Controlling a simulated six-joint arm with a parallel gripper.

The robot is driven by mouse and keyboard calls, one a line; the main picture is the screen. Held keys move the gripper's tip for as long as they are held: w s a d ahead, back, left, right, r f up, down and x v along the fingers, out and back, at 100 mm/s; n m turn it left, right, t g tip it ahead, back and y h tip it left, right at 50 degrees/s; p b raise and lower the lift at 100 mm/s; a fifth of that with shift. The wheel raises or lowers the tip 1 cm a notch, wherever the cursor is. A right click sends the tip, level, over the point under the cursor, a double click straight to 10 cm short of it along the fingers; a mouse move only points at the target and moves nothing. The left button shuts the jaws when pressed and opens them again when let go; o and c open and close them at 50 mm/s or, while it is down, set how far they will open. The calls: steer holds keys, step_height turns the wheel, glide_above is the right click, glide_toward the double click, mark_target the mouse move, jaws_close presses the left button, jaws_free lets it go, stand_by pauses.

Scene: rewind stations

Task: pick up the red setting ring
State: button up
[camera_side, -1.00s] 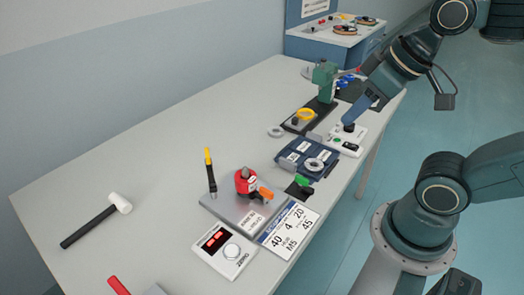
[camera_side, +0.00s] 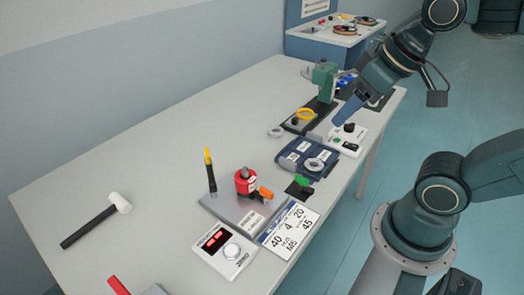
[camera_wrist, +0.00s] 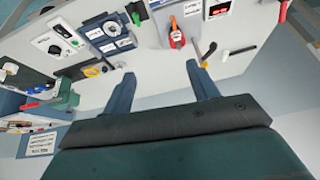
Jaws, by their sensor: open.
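A red round body with a black top (camera_side: 246,182), the only ring-like red part I can make out, stands on a grey plate (camera_side: 224,207). An orange lever sticks out at its right. It also shows in the wrist view as a red and orange part (camera_wrist: 176,36) near the top. I cannot clearly tell the ring from the rest of the body. My gripper (camera_wrist: 161,83) is open and empty, its two blue fingers wide apart. In the side view my gripper (camera_side: 340,119) is above the far part of the table, well away from the red body.
A yellow-topped black post (camera_side: 210,171) stands at the plate's left. A white-headed hammer (camera_side: 97,218) lies at left. A dark blue tray (camera_side: 295,159), a white knob box (camera_side: 347,138) and a green stand (camera_side: 325,82) crowd the right edge. The table's middle is clear.

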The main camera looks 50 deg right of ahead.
steer(key=w+f+m+g, duration=0.1)
steer(key=w+m, duration=0.4)
steer(key=w, duration=0.1)
steer(key=m+g+y, duration=0.4)
steer(key=m+y, duration=0.1)
steer(key=m, duration=0.9)
glide_above(246, 177)
steer(key=d, duration=0.6)
step_height(246, 177, down, 13)
steer(key=shift+a+f, duration=0.15)
steer(key=shift+a, duration=0.1)
steer(key=shift+f, duration=0.1)
steer(key=shift+h, duration=0.3)
steer(key=x, duration=0.8)
steer(key=shift+w+a+f, duration=0.1)
steer(key=shift+f, duration=0.05)
steer(key=shift+x, duration=2.6)
